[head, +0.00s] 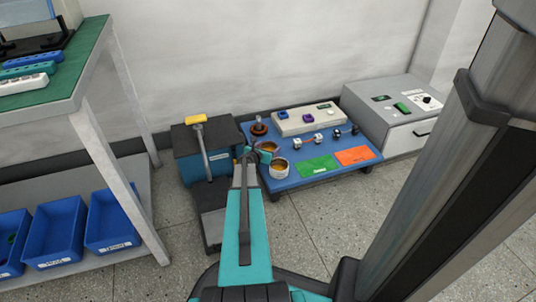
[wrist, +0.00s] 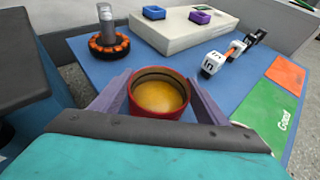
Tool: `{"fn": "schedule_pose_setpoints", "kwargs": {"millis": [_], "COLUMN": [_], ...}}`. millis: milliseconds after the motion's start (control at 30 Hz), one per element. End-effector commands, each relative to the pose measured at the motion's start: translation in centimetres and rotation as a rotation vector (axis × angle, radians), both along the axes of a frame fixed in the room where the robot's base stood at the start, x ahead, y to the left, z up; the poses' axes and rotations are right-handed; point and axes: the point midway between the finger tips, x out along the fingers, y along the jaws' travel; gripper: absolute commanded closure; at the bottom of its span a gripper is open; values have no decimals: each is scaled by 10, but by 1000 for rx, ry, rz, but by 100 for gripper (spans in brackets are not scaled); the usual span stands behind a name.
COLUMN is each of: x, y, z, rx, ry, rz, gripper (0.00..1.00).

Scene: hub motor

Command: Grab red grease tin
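The red grease tin (wrist: 160,110) stands upright on the blue board, with yellow grease inside its open top. In the wrist view it sits between the two fingers of my gripper (wrist: 160,88), with its lower front hidden by the gripper body. The fingers are spread, one on each side of the tin, close to its wall. I see no clear sign of them pressing on it. In the head view my gripper (head: 265,156) is low over the left part of the board, and the red tin is mostly hidden there.
A pale tin with yellow contents (head: 278,169) stands beside my gripper. The blue board (head: 300,179) also holds an orange-based knob (head: 259,127), a beige box (head: 303,119), small cubes, and green (head: 318,169) and orange (head: 355,156) cards. A dark box with a yellow handle (head: 198,155) stands left.

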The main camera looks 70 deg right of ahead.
Motion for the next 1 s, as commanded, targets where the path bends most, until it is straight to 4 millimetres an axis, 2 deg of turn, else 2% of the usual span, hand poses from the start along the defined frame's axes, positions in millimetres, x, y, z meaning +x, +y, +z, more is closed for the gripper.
{"fn": "schedule_pose_setpoints", "kwargs": {"millis": [100, 467, 667, 1000], "x": [0, 0, 0, 0], "y": [0, 0, 1, 1], "z": [0, 6, 24, 73], "rx": [0, 0, -1, -1], "ry": [0, 0, 1, 0], "rz": [0, 0, 0, 0], "gripper": [56, 56, 56, 56]}}
